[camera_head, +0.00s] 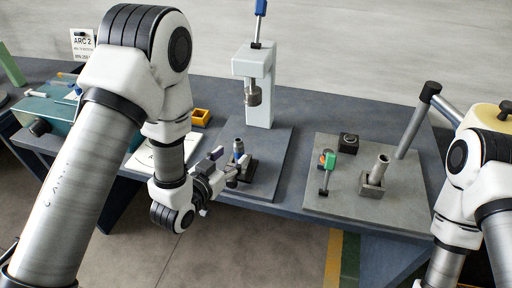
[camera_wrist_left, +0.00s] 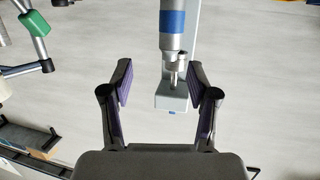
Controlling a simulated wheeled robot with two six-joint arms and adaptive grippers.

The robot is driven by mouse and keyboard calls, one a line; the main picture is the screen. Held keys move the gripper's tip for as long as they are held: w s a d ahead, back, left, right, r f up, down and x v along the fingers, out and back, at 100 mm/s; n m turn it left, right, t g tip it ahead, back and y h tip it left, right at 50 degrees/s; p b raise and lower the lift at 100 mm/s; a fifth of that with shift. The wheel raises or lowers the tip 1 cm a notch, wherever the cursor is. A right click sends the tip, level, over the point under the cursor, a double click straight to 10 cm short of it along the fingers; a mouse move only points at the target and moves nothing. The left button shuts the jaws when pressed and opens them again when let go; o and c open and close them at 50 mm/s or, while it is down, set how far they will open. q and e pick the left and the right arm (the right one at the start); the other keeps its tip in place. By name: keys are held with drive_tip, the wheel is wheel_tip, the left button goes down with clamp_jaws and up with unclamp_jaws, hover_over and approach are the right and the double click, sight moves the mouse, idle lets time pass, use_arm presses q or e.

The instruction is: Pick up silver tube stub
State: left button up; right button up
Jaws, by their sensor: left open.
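A short, open-ended silver tube (camera_head: 381,168) stands slightly tilted in a small metal block on the right-hand plate. A slim silver piece with a blue band (camera_head: 239,148) stands upright on the left plate; it also shows in the left wrist view (camera_wrist_left: 172,22). I cannot tell for certain which is called the stub. My left gripper (camera_head: 222,168) is open, close beside the banded piece, partly hiding its base. In the left wrist view the fingers (camera_wrist_left: 160,92) are apart with nothing gripped; the banded piece lies beyond the gap. My right gripper is out of view.
A green-handled clamp (camera_head: 328,163) and a small black block (camera_head: 348,142) sit on the right plate (camera_head: 325,199). A thick grey lever (camera_head: 412,128) rises at right.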

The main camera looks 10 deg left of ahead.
sight(236, 146)
use_arm(q)
drive_tip(key=w, duration=0.1)
drive_tip(key=w+a+p, duration=0.1)
drive_tip(key=shift+w, duration=0.35)
drive_tip(key=x, duration=0.1)
drive_tip(key=p+x, duration=0.1)
drive_tip(key=x, duration=0.1)
drive_tip(key=p+x, duration=0.1)
drive_tip(key=shift+w+d+f, duration=0.2)
drive_tip(key=shift+w+d, duration=0.05)
drive_tip(key=shift+d, duration=0.15)
drive_tip(key=shift+w+f, duration=0.1)
drive_tip(key=shift+w, duration=0.05)
drive_tip(key=shift+a, duration=0.25)
drive_tip(key=shift+c, duration=0.7)
drive_tip(key=shift+d, duration=0.1)
clamp_jaws()
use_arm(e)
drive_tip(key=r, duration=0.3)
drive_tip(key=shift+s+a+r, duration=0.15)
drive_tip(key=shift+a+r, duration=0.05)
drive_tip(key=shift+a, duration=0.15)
